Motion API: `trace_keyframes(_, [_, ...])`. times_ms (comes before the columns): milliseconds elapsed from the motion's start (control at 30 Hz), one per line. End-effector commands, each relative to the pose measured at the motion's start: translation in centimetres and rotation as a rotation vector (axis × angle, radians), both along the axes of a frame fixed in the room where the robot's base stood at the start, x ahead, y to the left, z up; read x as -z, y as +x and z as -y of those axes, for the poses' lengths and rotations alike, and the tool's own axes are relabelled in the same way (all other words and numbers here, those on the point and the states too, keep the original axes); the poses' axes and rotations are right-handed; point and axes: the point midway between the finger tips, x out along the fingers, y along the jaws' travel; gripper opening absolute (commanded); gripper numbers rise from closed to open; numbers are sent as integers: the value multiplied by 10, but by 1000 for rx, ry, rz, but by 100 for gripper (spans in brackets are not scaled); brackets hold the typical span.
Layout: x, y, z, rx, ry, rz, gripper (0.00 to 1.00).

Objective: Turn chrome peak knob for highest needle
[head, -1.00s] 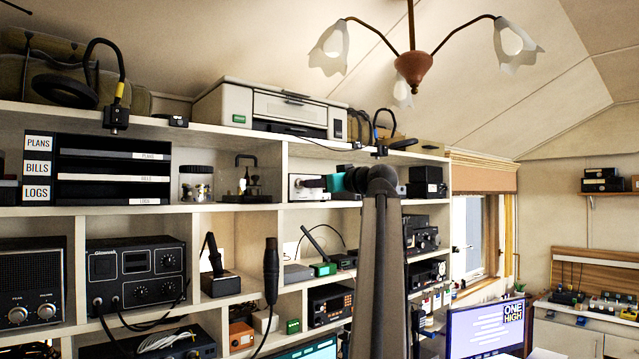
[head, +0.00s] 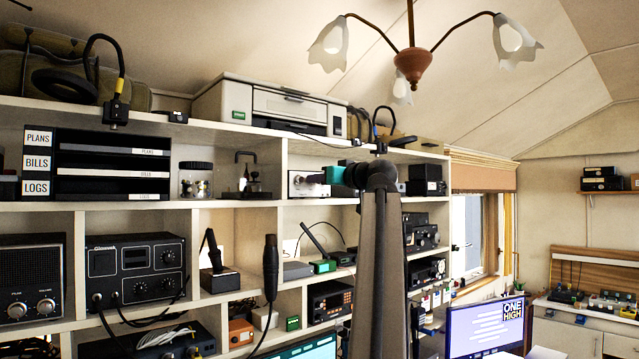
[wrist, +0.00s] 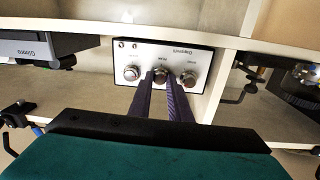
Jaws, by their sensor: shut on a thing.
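A white-faced box (wrist: 188,51) in a cubby shows upside down in the wrist view, with three chrome knobs in a row. My gripper (wrist: 160,73) has its two dark purple fingers around the middle chrome knob (wrist: 160,75). The small label by this knob is too blurred to read surely. One knob (wrist: 132,73) is to its left and one (wrist: 189,78) to its right, both outside the fingers. In the head view the box (head: 299,184) is partly hidden by my gripper (head: 314,178). No needle can be made out.
A cubby divider (wrist: 227,65) stands close beside the box. In the head view a printer (head: 272,104) sits on the shelf top above.

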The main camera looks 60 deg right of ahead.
Motion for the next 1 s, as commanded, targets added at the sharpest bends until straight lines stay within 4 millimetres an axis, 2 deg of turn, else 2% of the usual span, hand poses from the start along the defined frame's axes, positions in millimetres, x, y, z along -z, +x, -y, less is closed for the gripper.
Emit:
trace_keyframes(500, [0,0,1,1,287,96,0])
trace_keyframes(1000, [-1,0,1,1,335,112,0])
